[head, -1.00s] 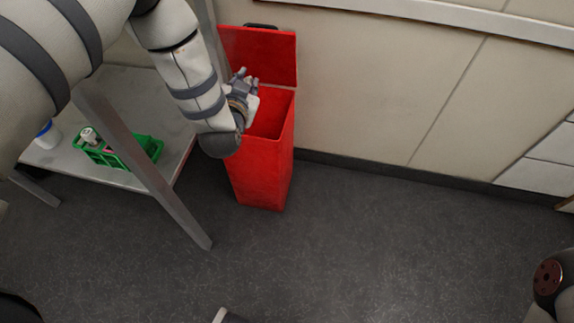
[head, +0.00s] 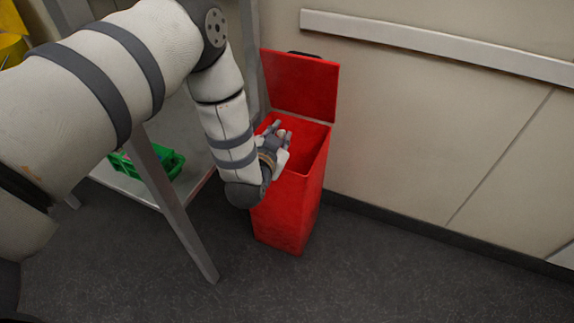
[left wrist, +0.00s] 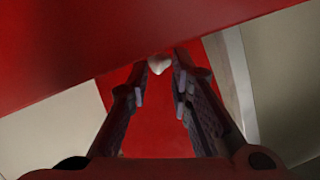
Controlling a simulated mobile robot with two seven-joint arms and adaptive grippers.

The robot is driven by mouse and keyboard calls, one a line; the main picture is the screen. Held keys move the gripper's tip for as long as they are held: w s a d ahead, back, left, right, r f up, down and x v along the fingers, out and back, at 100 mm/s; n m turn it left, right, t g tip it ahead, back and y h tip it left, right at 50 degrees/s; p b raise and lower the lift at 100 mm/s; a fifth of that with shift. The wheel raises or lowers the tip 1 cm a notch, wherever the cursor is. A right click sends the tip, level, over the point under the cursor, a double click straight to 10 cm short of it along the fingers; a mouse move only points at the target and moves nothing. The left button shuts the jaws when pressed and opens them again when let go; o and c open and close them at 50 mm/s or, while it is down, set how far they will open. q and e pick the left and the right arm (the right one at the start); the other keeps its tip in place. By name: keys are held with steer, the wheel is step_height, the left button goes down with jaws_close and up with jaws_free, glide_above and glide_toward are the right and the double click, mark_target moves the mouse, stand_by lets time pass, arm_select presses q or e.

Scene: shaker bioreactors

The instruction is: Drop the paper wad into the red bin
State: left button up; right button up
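The red bin (head: 290,210) stands on the floor against the wall, with its lid (head: 300,85) raised at the back. My left gripper (head: 280,131) is over the bin's opening, near its left side. In the left wrist view, the left gripper's fingers (left wrist: 158,68) close in on a small whitish paper wad (left wrist: 158,63) at their tips. Red bin surfaces (left wrist: 150,125) fill much of that view. The wad is barely visible between the fingers in the head view. My right gripper is not in view.
A metal shelf rack (head: 172,205) stands left of the bin, with a green rack (head: 165,162) on its lower shelf. The wall with a pale rail (head: 440,42) is behind. The floor (head: 400,270) right of the bin is clear.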

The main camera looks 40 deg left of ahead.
arm_select(q)
steer(key=o, duration=0.4)
steer(key=shift+c, duration=0.2)
steer(key=v, duration=1.2)
